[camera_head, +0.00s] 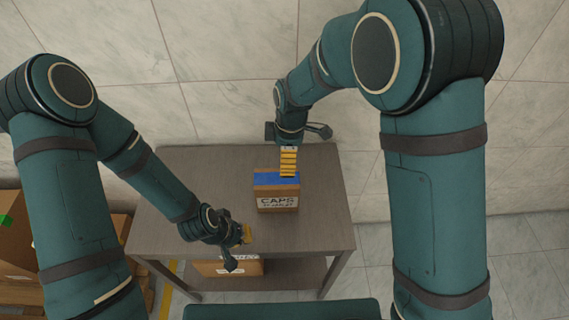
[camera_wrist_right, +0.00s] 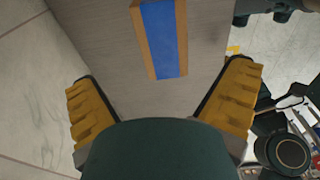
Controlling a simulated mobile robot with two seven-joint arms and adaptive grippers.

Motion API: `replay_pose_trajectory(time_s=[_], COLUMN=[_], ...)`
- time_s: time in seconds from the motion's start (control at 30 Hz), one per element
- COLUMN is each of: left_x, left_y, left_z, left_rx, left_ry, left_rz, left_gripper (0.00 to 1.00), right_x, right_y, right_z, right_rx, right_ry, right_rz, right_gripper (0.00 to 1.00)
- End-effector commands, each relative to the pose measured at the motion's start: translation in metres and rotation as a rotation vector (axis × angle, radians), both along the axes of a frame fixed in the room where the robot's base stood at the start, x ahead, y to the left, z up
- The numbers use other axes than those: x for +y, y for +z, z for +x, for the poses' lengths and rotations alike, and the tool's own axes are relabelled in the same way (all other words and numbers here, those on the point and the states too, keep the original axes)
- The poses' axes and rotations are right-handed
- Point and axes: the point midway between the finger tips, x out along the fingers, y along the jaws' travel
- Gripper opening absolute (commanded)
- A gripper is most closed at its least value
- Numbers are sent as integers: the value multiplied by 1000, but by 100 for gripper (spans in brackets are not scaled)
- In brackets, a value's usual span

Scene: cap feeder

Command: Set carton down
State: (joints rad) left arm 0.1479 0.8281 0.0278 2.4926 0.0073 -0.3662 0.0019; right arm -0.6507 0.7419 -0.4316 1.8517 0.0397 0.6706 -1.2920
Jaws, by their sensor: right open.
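The carton (camera_head: 277,201) is a small brown box with a blue top and the word CAPS on its front. It appears to stand upright on the grey table (camera_head: 200,180), near the middle. My right gripper (camera_head: 288,162) is at the back edge of the carton, its yellow finger overlapping the blue top in the head view. In the right wrist view, the carton (camera_wrist_right: 140,42) lies beyond the spread fingers of the right gripper (camera_wrist_right: 162,90), with nothing between them. My left gripper (camera_head: 247,234) is at the table's front, left of the carton; its finger gap is not clear.
Another brown box (camera_head: 222,268) sits on the lower shelf under the table. Brown cartons (camera_head: 20,245), one with a green mark, stand at far left. A tiled wall (camera_head: 230,80) rises behind the table. The tabletop left and right of the carton is clear.

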Motion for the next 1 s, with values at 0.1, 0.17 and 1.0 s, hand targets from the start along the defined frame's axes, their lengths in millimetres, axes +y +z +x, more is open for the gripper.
replay_pose_trajectory(time_s=[0.1, 0.17, 1.0], left_x=[0, 0, 0], left_y=[1, 1, 1], left_z=[0, 0, 0], left_rx=[0, 0, 0], left_ry=[0, 0, 0], left_rz=[0, 0, 0], left_gripper=[0, 0, 0], right_x=[-2, -5, -85], right_y=[7, 2, -159], right_z=[0, -2, -155], right_rx=[0, 5, 232], right_ry=[-7, -37, -1708], right_rz=[1, 5, 369], right_gripper=[100, 100, 100])
